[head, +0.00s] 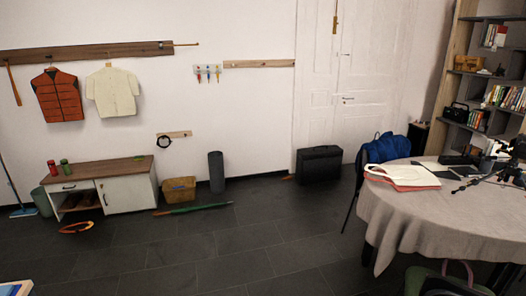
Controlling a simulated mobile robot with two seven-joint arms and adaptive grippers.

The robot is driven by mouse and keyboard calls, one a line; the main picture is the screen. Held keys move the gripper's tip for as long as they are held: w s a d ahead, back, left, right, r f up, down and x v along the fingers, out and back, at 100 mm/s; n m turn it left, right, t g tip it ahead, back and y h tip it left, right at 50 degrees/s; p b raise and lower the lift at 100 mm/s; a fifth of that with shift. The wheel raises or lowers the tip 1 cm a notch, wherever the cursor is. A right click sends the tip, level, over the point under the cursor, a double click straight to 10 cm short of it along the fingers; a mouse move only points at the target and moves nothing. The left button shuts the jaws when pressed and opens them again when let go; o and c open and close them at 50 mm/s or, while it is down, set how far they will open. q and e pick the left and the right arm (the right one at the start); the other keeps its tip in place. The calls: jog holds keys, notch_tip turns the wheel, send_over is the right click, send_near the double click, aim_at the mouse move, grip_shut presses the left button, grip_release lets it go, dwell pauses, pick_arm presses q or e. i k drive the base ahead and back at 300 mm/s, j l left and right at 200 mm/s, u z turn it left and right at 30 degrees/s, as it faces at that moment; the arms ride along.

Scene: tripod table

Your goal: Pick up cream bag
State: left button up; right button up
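The cream bag (402,175) lies flat on the round table (425,215), near its far left edge. It has a red band along its front edge. The table is covered with a grey-beige cloth that hangs down its side. Neither of my grippers shows in the head view, so I cannot see whether they are open or shut.
A blue backpack (388,148) is just behind the bag at the table edge. A black tripod-like device (514,150) and other dark items are on the table's right. A black case (319,164) stands by the door. A bench (100,170) is at the left wall. The middle floor is clear.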

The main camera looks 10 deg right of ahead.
aim_at(402, 175)
jog(key=i+z, duration=0.2)
jog(key=i, duration=0.6)
jog(key=i+z, duration=0.2)
jog(key=i, duration=0.6)
jog(key=i+z, duration=0.3)
jog(key=i, duration=0.15)
jog(key=i+z, duration=0.3)
jog(key=i, duration=0.15)
jog(key=i+j+z, duration=0.3)
jog(key=i, duration=0.15)
jog(key=i+l+z, duration=0.2)
jog(key=i, duration=0.35)
jog(key=i+z, duration=0.15)
jog(key=i, duration=0.4)
